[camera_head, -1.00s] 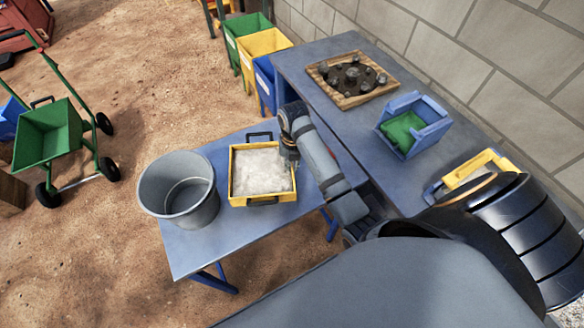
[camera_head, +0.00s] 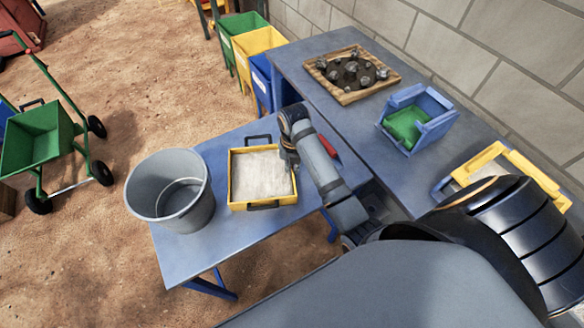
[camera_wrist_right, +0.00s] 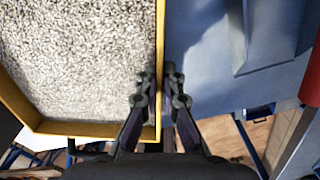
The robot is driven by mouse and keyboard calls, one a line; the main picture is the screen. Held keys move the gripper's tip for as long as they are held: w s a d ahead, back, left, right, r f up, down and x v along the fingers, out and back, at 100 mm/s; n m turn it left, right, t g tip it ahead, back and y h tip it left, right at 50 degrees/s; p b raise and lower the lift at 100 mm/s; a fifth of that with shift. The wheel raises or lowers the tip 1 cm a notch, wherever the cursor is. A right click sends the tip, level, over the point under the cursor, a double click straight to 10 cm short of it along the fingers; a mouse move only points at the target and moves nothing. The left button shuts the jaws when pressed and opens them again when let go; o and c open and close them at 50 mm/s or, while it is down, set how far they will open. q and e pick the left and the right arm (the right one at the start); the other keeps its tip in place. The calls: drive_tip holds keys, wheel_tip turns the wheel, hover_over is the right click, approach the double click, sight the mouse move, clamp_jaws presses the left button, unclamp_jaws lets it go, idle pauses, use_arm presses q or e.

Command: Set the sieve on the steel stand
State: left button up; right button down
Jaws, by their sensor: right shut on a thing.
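The sieve (camera_head: 262,202) is a yellow rectangular frame with dark handles at its far and near sides and a pale grainy surface inside. It shows over the blue low table, to the right of a grey bucket. My right gripper (camera_head: 290,160) is at its right side. In the right wrist view my right gripper (camera_wrist_right: 165,100) is shut on the yellow side wall of the sieve (camera_wrist_right: 75,130), one finger each side. I cannot tell whether it touches the table. My left gripper is out of view. I cannot make out the steel stand with certainty.
The grey bucket (camera_head: 171,190) stands close left on the low table (camera_head: 215,250). The higher blue table (camera_head: 320,85) holds a wooden tray of rocks (camera_head: 345,97), a blue box (camera_head: 425,135) and another yellow frame (camera_head: 530,180). A red part (camera_head: 328,147) lies behind my forearm.

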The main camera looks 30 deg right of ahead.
drive_tip(key=c, duration=1.6)
unclamp_jaws()
drive_tip(key=shift+o, duration=0.4)
wheel_tip(320, 180, up, 6)
drive_tip(key=shift+f+p, duration=0.1)
drive_tip(key=shift+p, duration=0.7)
wheel_tip(320, 180, up, 6)
drive_tip(key=p, duration=0.6)
drive_tip(key=shift+r, duration=0.2)
drive_tip(key=shift+d, duration=0.1)
